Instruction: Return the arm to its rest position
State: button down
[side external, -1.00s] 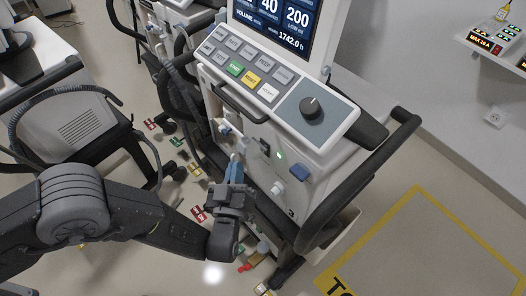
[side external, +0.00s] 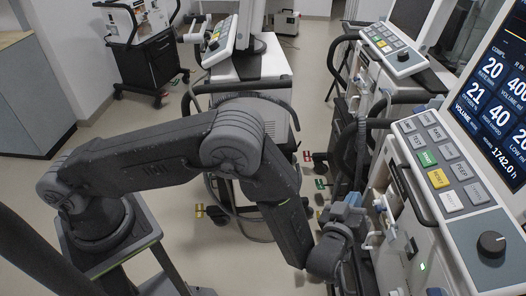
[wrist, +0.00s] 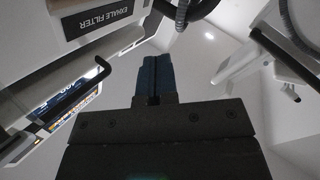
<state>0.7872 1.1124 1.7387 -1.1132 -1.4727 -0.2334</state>
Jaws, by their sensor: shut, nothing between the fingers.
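My gripper (side external: 345,212) is at the end of my dark grey arm, in front of the near ventilator (side external: 437,232) in the side external view. Its blue fingers are closed together with nothing held. In the wrist view, my gripper (wrist: 154,72) shows its two blue fingers side by side, with no gap visible. In the side view the fingers overlap the ventilator's left front edge; I cannot tell whether they touch it.
More ventilators (side external: 402,48) stand in a row behind. A wheeled cart (side external: 245,68) stands behind my arm. In the wrist view, a panel labelled EXHALE FILTER (wrist: 98,18) and a dark handle (wrist: 75,95) lie left of the fingers.

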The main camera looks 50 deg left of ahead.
jog(key=w+a+r+m+g+h, duration=0.1)
jog(key=w+r+h, duration=0.15)
jog(key=r, duration=0.35)
jog(key=w+a+r+m+g+h, duration=0.1)
jog(key=w+r+h, duration=0.15)
jog(key=r, duration=0.45)
jog(key=s+a+r+m+g+h, duration=0.3)
jog(key=s+a+r, duration=0.3)
jog(key=r, duration=0.4)
jog(key=s+a+m+g, duration=0.1)
jog(key=s+a+g, duration=0.1)
jog(key=s+a, duration=0.3)
jog(key=s+a+m+g+y, duration=0.1)
jog(key=s+a, duration=0.4)
jog(key=s, duration=0.7)
jog(key=s+a+m+g+y, duration=0.1)
jog(key=s+a+m+g, duration=0.1)
jog(key=s+a, duration=0.4)
jog(key=s+g, duration=0.1)
jog(key=s, duration=0.2)
jog(key=shift+r+g, duration=0.3)
jog(key=shift+g, duration=0.1)
jog(key=shift+d, duration=0.1)
